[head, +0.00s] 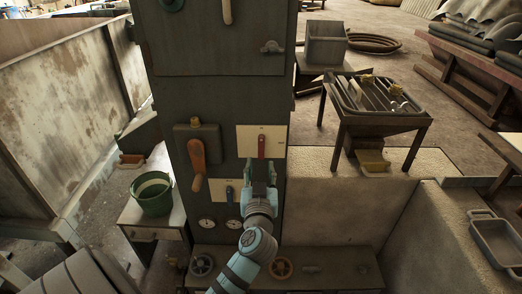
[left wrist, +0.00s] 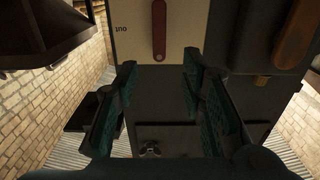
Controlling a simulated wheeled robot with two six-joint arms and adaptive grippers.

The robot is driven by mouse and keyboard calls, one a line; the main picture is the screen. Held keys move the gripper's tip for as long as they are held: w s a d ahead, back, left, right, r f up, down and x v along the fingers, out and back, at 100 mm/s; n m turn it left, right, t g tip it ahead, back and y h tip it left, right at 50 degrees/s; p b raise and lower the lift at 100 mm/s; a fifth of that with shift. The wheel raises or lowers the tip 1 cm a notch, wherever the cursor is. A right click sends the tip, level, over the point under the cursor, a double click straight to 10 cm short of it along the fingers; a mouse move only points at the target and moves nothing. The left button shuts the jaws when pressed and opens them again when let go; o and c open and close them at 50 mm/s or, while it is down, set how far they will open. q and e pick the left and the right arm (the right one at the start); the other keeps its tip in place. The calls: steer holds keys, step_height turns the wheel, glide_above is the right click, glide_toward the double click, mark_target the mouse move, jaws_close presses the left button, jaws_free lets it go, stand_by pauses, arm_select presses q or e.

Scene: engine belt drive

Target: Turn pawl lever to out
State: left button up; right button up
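A red lever (head: 262,146) stands upright on a cream plate (head: 246,139) on the dark green cabinet. In the left wrist view, which is upside down, the red lever (left wrist: 159,30) shows on the cream plate (left wrist: 130,18), with inverted lettering that looks like OUT at its left. My left gripper (head: 261,168) is in front of the plate's lower edge, close to the lever. The left wrist view shows its two teal fingers (left wrist: 160,70) spread, with nothing between them. They look apart from the lever. My right gripper is not in view.
A wooden-handled crank (head: 198,165) hangs left of the plate. A grey latch (head: 271,47) sits above.

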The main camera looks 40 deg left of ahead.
mark_target(261, 146)
arm_select(q)
steer(key=x, duration=1)
steer(key=shift+w+a+f+b, duration=0.1)
steer(key=shift+w+a+b, duration=0.1)
steer(key=shift+b, duration=0.2)
steer(key=shift+c, duration=0.2)
jaws_close()
